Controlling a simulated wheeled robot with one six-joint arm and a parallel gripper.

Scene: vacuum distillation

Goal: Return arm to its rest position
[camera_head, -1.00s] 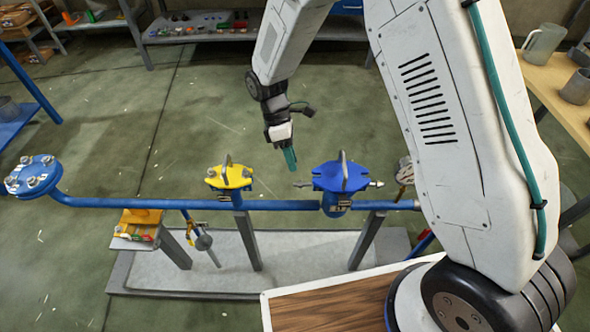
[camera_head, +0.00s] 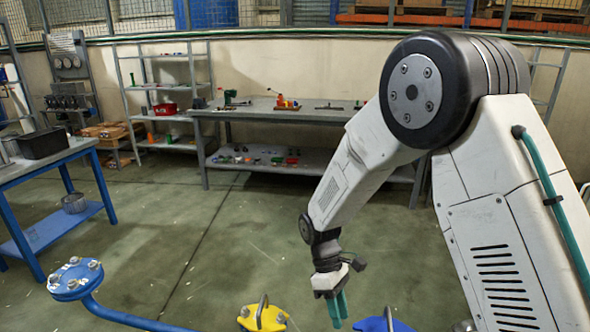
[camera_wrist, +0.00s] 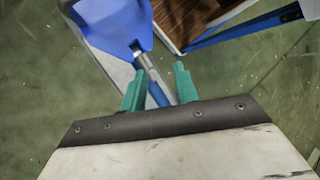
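My white arm reaches in from the right of the head view and hangs down toward the piping.
A blue pipe (camera_head: 130,318) with a bolted round flange (camera_head: 75,280) runs along the lower left. A blue table (camera_head: 45,160) stands at the left. A grey workbench (camera_head: 260,112) and shelves (camera_head: 160,85) stand at the back. The green floor between is clear.

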